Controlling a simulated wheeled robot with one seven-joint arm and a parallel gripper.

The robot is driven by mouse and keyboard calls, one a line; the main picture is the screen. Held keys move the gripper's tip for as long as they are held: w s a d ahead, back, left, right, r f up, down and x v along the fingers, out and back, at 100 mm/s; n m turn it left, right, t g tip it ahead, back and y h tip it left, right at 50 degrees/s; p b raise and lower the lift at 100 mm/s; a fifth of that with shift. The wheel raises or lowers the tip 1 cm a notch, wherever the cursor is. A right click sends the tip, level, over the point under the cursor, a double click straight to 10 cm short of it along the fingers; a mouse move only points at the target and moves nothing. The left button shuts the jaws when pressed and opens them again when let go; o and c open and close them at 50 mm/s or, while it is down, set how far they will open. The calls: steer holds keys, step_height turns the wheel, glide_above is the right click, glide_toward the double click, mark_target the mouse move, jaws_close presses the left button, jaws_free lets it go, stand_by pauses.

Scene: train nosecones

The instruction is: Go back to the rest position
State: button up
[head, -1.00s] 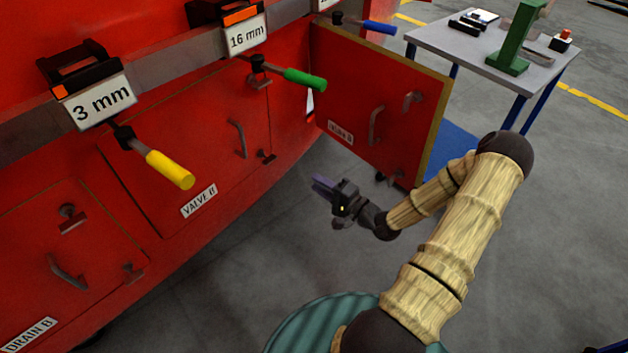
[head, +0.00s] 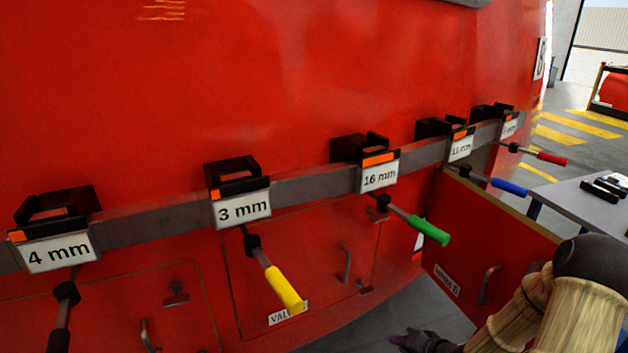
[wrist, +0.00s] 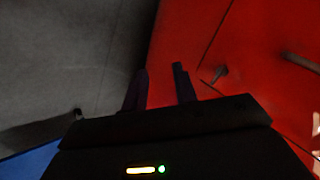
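My gripper (head: 405,338) shows only in part at the bottom edge of the head view, in front of the red nosecone's lower side and near the open red door (head: 470,250). In the wrist view my gripper's two dark fingers (wrist: 158,78) stand apart with nothing between them, so it is open and empty. Red panel and grey floor show beyond the fingertips. My arm is bent at the lower right of the head view.
Tools with yellow (head: 284,290), green (head: 430,231), blue (head: 509,187) and red (head: 551,158) handles hang from labelled holders along a grey rail (head: 300,193). A grey table (head: 580,203) stands at the right. Grey floor (head: 385,318) is clear below.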

steer(key=s+a+r+n+g+h, duration=0.3)
steer(key=s+a+r, duration=0.1)
steer(key=s+r, duration=0.35)
steer(key=s+a+r+n+g+h, duration=0.2)
steer(key=s+a+r+n+g, duration=0.1)
steer(key=s+r, duration=0.5)
steer(key=w+p+v, duration=0.2)
steer(key=p+v, duration=0.8)
steer(key=w+r+p+v, duration=0.1)
steer(key=w+p+v, duration=0.1)
steer(key=p+v, duration=0.9)
steer(key=shift+w+a+p, duration=0.2)
steer(key=shift+w+p, duration=0.1)
steer(key=shift+w, duration=0.5)
